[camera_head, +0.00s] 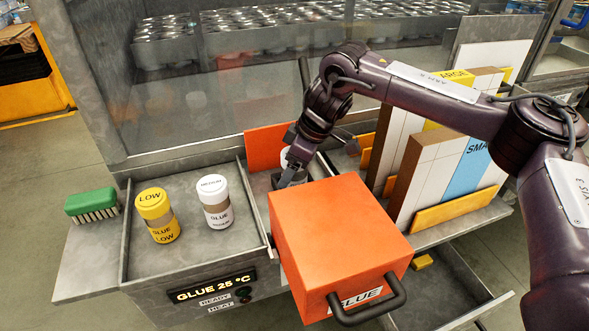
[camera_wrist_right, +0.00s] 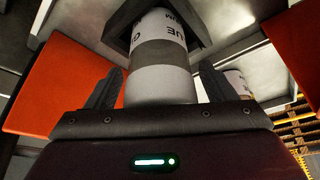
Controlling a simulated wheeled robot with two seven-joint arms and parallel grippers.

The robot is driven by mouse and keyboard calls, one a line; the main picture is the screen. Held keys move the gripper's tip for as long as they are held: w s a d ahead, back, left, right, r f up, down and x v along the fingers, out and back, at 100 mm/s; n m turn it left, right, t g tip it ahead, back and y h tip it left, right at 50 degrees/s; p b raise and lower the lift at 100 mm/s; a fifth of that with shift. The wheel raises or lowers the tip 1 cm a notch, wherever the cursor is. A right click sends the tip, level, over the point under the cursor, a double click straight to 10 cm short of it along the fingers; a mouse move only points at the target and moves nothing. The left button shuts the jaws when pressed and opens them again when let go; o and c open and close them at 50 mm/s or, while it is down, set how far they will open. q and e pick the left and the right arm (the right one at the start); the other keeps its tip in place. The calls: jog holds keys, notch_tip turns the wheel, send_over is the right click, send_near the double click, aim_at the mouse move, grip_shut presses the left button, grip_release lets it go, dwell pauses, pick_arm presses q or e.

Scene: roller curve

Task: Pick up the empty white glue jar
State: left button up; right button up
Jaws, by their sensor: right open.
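A white jar (camera_wrist_right: 160,60) with a grey band and dark print stands between the two open fingers of my right gripper (camera_wrist_right: 160,88) in the right wrist view. The fingers are on either side of it, and I cannot tell whether either one touches it. In the head view my right gripper (camera_head: 291,172) reaches down behind the orange box, and the jar there is mostly hidden. Another white jar marked MEDIUM and GLUE (camera_head: 216,203) stands upright in the left grey tray, apart from the gripper. My left gripper is not in view.
A yellow LOW glue jar (camera_head: 157,215) stands in the grey tray (camera_head: 190,262). An orange box (camera_head: 335,235) with a dark handle stands close in front of my right gripper. A green brush (camera_head: 91,204) lies at left. Upright boards (camera_head: 430,170) stand at right.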

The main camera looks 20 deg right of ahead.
jog(key=c, duration=1.1)
jog(key=shift+o, duration=0.2)
jog(key=shift+r, duration=0.1)
